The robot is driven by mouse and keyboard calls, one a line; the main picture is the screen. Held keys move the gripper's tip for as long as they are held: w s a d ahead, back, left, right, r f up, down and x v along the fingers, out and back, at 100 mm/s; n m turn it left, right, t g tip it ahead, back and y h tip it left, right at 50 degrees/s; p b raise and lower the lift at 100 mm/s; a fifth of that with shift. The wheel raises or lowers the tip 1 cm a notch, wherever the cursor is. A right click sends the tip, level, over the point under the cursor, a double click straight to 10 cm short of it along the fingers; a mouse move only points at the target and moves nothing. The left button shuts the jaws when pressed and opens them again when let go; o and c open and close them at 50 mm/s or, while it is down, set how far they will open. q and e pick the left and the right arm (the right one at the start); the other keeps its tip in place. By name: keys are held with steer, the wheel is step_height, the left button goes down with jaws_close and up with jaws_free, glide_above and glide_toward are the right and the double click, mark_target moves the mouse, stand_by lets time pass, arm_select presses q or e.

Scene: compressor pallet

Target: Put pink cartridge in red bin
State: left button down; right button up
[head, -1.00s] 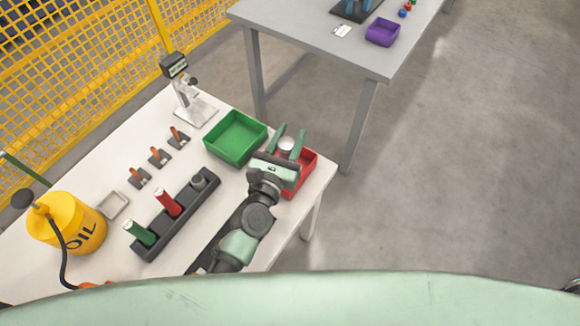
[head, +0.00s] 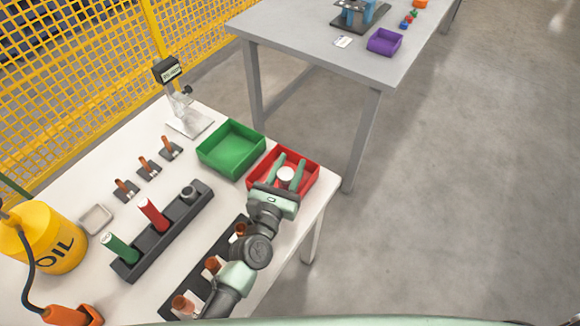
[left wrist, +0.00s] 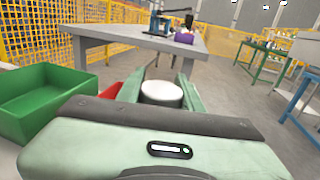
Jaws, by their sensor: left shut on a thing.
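My left gripper (head: 289,163) is over the red bin (head: 311,174), with its fingers pointing away toward the bin's far side. It is shut on a white-topped round cylinder (head: 286,174), which also shows between the fingers in the left wrist view (left wrist: 161,94). Only the cylinder's pale end shows clearly; no pink is visible on it, so I cannot tell whether it is the pink cartridge. How far it reaches down into the bin is hidden. A strip of the red bin shows left of the fingers in the left wrist view (left wrist: 110,91). My right gripper is not in view.
A green bin (head: 231,150) stands left of the red bin. A dark rack (head: 165,235) holds a green and a red cartridge. A second dark rack (head: 180,289) lies partly under my arm. A yellow oil can (head: 50,240) and a gauge stand (head: 188,118) stand on the table.

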arm_select(q)
steer(key=shift+f, duration=0.2)
steer(key=c, duration=0.9)
jaws_free()
steer(key=shift+r, duration=0.15)
steer(key=shift+s+r, duration=0.1)
steer(key=b+v, duration=0.1)
steer(key=v, duration=0.9)
steer(key=shift+s+a, duration=0.15)
steer(key=shift+s, duration=0.15)
steer(key=shift+s+a+b, duration=0.25)
steer(key=shift+s+b, duration=0.05)
steer(key=shift+s, duration=0.2)
